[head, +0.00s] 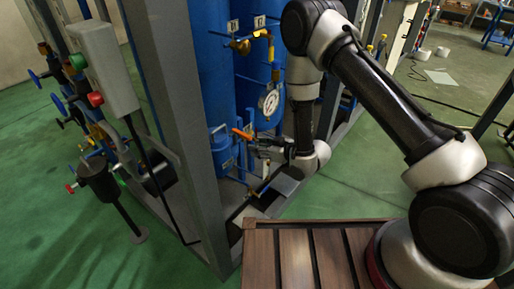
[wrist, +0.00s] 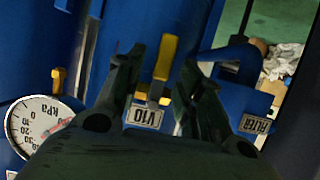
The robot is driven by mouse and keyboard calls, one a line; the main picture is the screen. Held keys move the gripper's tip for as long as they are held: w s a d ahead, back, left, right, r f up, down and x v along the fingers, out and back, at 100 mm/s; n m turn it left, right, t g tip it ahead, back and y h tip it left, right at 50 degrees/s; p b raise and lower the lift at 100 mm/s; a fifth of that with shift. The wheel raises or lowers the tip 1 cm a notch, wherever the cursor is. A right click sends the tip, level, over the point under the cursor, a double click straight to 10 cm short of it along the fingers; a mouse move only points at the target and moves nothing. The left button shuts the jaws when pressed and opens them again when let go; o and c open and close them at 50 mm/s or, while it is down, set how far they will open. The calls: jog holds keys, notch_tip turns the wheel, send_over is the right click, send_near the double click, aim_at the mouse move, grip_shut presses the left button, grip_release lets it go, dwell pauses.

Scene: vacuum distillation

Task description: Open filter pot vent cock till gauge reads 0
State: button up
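In the wrist view, a yellow cock handle (wrist: 165,57) stands against a blue vessel, above a plate marked V10 (wrist: 145,116). My gripper (wrist: 159,70) is open, one finger on each side of the handle, with gaps visible; contact cannot be told. A round kPa pressure gauge (wrist: 40,125) is at the left, its dial partly cut off and turned over; the reading is unclear. In the head view, my gripper (head: 252,147) is at the blue filter pot (head: 222,150), beside an orange handle (head: 242,134). A white gauge (head: 269,102) hangs above it.
Tall blue tanks (head: 208,60) stand behind a grey steel frame post (head: 180,100). A control box (head: 103,68) with buttons is at the left. A slatted wooden platform (head: 295,258) lies in front.

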jog(key=shift+w+a+f, duration=0.35)
jog(key=shift+w+a, duration=0.05)
jog(key=shift+a, duration=0.05)
grip_shut()
